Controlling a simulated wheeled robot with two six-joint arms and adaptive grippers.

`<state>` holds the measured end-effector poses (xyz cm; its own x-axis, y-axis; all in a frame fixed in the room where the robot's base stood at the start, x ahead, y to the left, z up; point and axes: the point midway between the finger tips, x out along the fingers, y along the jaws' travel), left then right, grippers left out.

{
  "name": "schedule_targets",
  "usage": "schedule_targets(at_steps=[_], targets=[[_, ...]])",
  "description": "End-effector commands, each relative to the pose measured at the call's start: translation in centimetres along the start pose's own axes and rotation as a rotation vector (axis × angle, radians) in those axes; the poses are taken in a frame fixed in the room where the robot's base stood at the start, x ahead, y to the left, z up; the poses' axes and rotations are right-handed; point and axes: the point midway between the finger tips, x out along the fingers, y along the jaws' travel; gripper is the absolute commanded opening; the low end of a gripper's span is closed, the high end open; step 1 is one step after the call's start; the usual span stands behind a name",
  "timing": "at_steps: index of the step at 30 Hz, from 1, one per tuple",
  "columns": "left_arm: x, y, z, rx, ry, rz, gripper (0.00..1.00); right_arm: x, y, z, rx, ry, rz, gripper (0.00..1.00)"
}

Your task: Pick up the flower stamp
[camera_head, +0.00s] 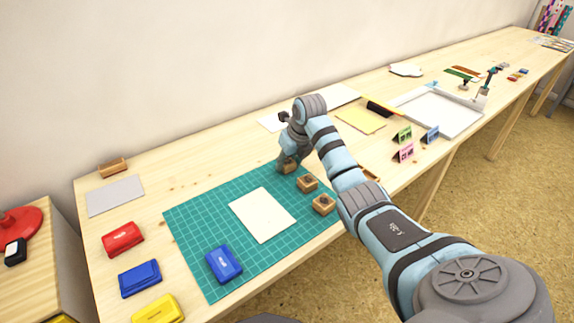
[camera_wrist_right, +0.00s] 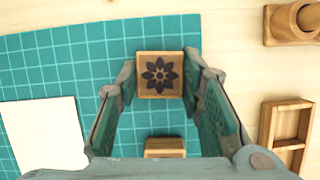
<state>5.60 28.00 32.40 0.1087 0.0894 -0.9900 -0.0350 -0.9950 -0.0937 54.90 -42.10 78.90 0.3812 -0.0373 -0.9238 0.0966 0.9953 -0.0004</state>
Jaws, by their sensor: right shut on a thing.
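The flower stamp (camera_wrist_right: 160,75) is a square wooden block with a dark flower on its top face. In the right wrist view it sits between the fingertips of my right gripper (camera_wrist_right: 161,82), which is shut on it. In the head view my right gripper (camera_head: 288,160) is at the back right part of the green cutting mat (camera_head: 185,225), with the stamp (camera_head: 288,168) partly hidden under it. I cannot tell whether the stamp is clear of the mat. My left gripper is not in view.
Two more wooden stamps, one nearer (camera_head: 323,204) and one between (camera_head: 307,183), stand close by on the mat. A cream sheet (camera_head: 262,215) and a blue inkpad (camera_head: 223,263) lie on the mat. Red (camera_head: 122,238), blue (camera_head: 139,278) and yellow (camera_head: 158,309) inkpads stand left of it.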

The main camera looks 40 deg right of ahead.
Motion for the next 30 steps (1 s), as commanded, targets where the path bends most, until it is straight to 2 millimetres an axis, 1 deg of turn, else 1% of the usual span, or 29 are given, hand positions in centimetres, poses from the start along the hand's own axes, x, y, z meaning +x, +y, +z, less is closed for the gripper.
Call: schedule_targets(at_steps=[7,11,14,17,18,21,24,27,30], targets=[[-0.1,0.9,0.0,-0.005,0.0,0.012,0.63,-0.3,0.0,0.1,0.0,0.0,0.0,0.13],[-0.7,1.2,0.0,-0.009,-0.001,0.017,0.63,-1.8,0.0,0.8,0.0,-0.002,0.0,0.13],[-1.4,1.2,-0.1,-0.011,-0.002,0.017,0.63,-4.1,0.0,1.8,0.0,-0.003,0.0,0.13],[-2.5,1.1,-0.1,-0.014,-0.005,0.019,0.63,-7.5,0.0,3.2,0.0,-0.006,0.0,0.13],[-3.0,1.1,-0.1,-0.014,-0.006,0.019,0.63,-9.1,0.0,3.9,0.0,-0.006,-0.001,0.13],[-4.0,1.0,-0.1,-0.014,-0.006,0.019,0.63,-12.7,0.0,5.4,0.0,-0.005,0.001,0.13],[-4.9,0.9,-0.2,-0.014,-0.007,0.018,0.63,-15.6,0.0,6.5,0.001,-0.003,0.001,0.13],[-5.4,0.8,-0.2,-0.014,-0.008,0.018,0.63,-17.5,0.0,7.3,0.0,-0.002,0.001,0.13],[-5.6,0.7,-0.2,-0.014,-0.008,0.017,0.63,-18.4,0.0,7.6,0.0,0.0,0.0,0.13]])
